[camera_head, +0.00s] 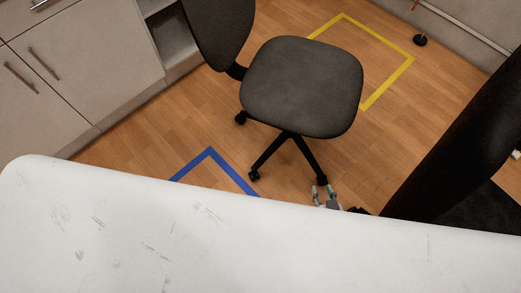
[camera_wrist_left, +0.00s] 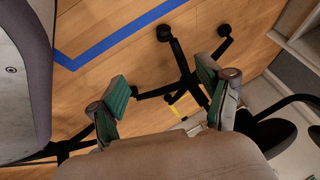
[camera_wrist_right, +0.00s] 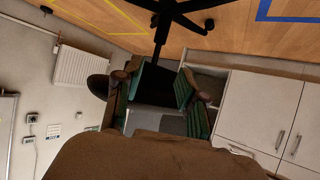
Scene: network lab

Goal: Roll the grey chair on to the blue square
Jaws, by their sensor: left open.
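The grey chair (camera_head: 300,87) stands upright on the wood floor in the middle of the head view, its backrest to the upper left. Its wheeled base shows in the left wrist view (camera_wrist_left: 187,65) and right wrist view (camera_wrist_right: 168,12). The blue square (camera_head: 232,170) is taped on the floor, nearer and left of the chair; a white surface hides its near part. A castor stands just outside its right line. My right gripper (camera_head: 326,196) is open and empty, low in front of the chair. My left gripper (camera_wrist_left: 163,98) is open and empty, facing the chair's base.
A yellow square (camera_head: 388,84) lies behind the chair. A black chair (camera_head: 460,150) stands at the right edge. White cabinets (camera_head: 100,60) line the left side. The floor between chair and cabinets is clear.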

